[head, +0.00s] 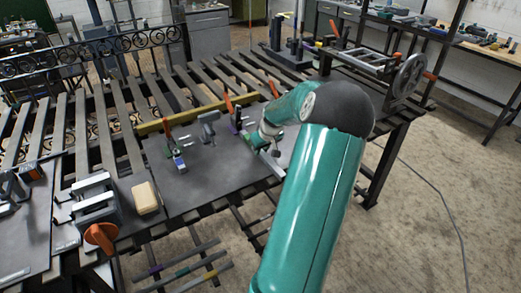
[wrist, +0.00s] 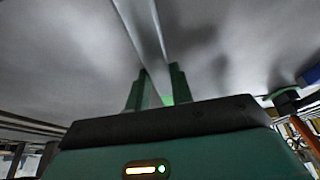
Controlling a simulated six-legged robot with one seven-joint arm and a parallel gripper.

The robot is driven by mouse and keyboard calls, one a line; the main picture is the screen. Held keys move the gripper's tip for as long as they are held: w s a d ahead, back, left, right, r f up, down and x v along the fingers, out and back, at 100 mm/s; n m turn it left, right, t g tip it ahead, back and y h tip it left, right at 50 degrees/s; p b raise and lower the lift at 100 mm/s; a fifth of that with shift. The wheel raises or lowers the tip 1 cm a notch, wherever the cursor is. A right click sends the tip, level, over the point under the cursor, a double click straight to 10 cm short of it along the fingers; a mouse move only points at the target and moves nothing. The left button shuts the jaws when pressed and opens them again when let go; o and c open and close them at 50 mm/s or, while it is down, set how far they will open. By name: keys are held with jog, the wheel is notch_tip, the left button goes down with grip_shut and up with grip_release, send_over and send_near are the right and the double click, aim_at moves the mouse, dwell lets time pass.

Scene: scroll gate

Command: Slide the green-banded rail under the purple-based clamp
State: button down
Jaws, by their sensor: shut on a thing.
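My gripper (head: 264,142) is low over the dark plate (head: 215,178) on the slatted bench. In the wrist view my gripper (wrist: 160,82) is shut on a plain grey metal rail (wrist: 143,30). A small green patch shows on it between the fingers. In the head view the rail's bright end (head: 271,166) sticks out toward the front right; the rest is hidden by my gripper. The purple-based clamp (head: 237,118), with an orange handle, stands just left of my gripper. I cannot tell whether the rail touches it.
A green-based clamp (head: 169,143) stands further left beside a blue-marked block (head: 180,163). A grey bracket (head: 208,127) stands between the clamps. A yellow bar (head: 180,119) lies behind. Banded bars (head: 182,271) lie below the bench; a tan block (head: 145,197) is front left.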

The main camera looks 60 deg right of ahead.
jog(key=c, duration=1.1)
grip_release()
jog(key=shift+c, duration=0.2)
jog(key=v, duration=1.4)
jog(key=shift+f, duration=0.1)
